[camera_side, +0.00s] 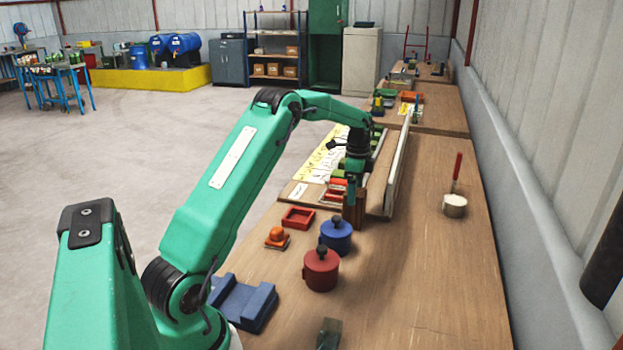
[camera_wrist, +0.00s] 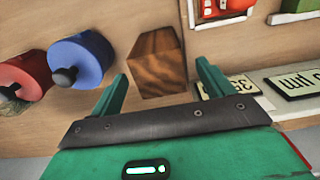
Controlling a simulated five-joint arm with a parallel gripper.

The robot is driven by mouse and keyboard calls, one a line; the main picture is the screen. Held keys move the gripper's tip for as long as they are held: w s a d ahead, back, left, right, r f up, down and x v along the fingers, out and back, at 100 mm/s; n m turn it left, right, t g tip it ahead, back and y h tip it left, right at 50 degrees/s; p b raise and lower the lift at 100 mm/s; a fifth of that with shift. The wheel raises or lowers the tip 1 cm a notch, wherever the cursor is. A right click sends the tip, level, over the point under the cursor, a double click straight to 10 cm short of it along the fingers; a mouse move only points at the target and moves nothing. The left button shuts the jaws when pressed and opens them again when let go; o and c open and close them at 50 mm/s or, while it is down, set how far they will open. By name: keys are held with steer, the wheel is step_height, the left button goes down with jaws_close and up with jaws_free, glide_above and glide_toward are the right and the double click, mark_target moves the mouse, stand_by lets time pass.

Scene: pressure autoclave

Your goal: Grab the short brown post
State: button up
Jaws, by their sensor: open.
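The short brown post (camera_side: 354,213) stands on the wooden workbench, just behind the blue lidded pot. In the wrist view the post (camera_wrist: 158,62) is a square block with dark wood grain. My gripper (camera_side: 352,187) points down above it in the side view, partly covering its top. In the wrist view my gripper (camera_wrist: 162,74) is open and empty, with the post between and just beyond its two green fingers. Whether a finger touches the post I cannot tell.
The blue pot (camera_side: 336,237) and red pot (camera_side: 321,271) stand close in front of the post. A red tray (camera_side: 298,217) and an orange button (camera_side: 277,237) lie left. A pale upright panel (camera_side: 398,168) rises close behind on the right. The right bench is mostly clear.

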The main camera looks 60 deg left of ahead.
mark_target(354, 209)
steer(key=shift+f, duration=0.4)
steer(key=shift+f, duration=0.1)
steer(key=shift+f, duration=2.5)
steer(key=c, duration=1.3)
steer(key=shift+o, duration=0.2)
steer(key=shift+r, duration=0.1)
